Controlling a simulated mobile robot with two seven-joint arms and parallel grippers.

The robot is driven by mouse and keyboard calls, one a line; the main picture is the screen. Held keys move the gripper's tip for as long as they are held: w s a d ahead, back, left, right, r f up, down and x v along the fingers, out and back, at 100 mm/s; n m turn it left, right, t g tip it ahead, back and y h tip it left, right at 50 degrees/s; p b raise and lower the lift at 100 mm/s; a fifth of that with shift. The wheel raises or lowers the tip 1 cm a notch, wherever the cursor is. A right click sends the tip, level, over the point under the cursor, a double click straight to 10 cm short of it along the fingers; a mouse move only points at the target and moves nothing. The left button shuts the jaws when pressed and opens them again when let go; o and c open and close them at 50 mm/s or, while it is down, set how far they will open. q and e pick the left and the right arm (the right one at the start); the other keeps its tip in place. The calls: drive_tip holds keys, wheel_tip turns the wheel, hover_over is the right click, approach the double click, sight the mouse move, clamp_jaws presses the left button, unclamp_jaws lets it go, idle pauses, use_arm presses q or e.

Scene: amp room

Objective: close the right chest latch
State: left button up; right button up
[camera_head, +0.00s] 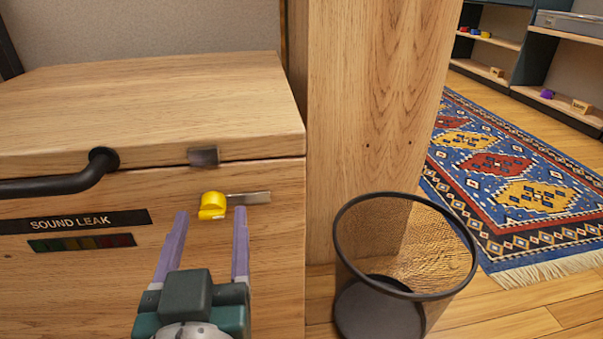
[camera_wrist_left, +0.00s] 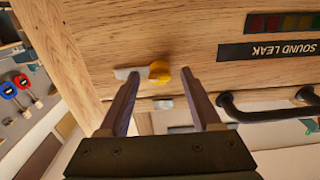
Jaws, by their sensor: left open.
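The wooden chest (camera_head: 60,260) stands at the left with its lid (camera_head: 150,95) down. Its right latch has a yellow knob (camera_head: 213,206) and a flat metal bar (camera_head: 248,198) pointing right, roughly level. A metal catch (camera_head: 204,156) sits above on the lid edge, apart from the bar. My left gripper (camera_head: 211,211) is open, its purple fingers on either side of the knob. The left wrist view shows the knob (camera_wrist_left: 160,71) between the fingertips (camera_wrist_left: 160,72) and the bar (camera_wrist_left: 125,73) reaching past one finger. I cannot tell whether the fingers touch the knob. My right gripper is out of view.
A black handle (camera_head: 60,184) juts from the chest front, left of the latch. A wooden post (camera_head: 360,110) stands right of the chest. A black mesh bin (camera_head: 405,295) stands on the floor before it. A patterned rug (camera_head: 510,175) and shelves lie farther right.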

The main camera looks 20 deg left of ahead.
use_arm(q)
drive_tip(key=shift+w+a, duration=0.3)
drive_tip(key=shift+w, duration=0.1)
drive_tip(key=shift+c, duration=0.2)
clamp_jaws()
